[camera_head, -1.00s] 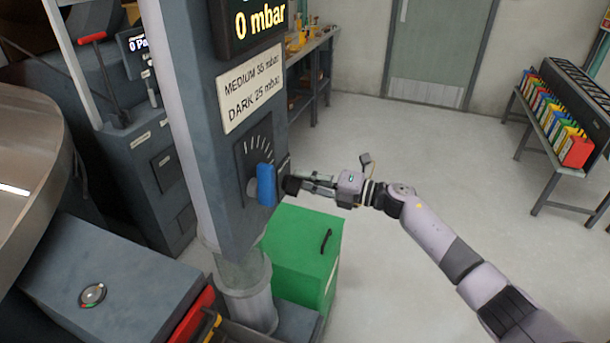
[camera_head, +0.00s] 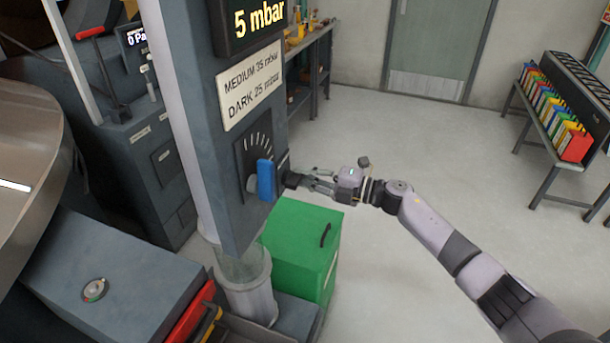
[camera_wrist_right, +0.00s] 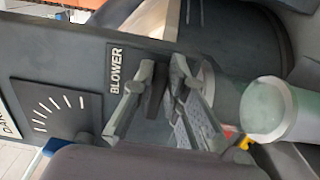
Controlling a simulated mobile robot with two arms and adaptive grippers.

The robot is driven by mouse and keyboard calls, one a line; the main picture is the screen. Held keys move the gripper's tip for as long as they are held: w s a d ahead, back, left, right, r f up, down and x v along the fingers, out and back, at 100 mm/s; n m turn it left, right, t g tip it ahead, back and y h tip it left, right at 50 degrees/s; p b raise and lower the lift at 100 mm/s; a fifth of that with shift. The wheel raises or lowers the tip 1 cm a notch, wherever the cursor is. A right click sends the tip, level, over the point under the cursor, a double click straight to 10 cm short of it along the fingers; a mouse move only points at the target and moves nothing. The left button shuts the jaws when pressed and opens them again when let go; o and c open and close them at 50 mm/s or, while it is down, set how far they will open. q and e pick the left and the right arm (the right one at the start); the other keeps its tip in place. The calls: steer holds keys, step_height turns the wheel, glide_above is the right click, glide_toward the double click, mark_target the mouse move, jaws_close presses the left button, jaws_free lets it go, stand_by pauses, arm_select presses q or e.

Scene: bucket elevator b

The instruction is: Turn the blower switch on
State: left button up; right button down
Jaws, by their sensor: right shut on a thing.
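The blower switch is on the right side of the grey post (camera_head: 235,200), by the white BLOWER label (camera_wrist_right: 116,70) in the right wrist view. The switch itself is mostly hidden by the fingertips. My right gripper (camera_head: 292,181) reaches in from the right, behind the blue dial handle (camera_head: 265,181), and is shut on the switch. In the right wrist view its two fingers (camera_wrist_right: 170,90) come together just beside the label. The display (camera_head: 258,22) on the post reads 5 mbar. My left gripper is not in view.
The dial (camera_head: 256,142) with white tick marks is on the post's front, close to my right fingertips. A green box (camera_head: 300,245) stands below my gripper. A round metal drum (camera_head: 30,165) is at left. The floor at right is open, with a rack of coloured binders (camera_head: 555,115) beyond.

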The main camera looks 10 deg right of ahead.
steer(key=c, duration=1.6)
jaws_free()
steer(key=v, duration=1.2)
steer(key=shift+f, duration=0.1)
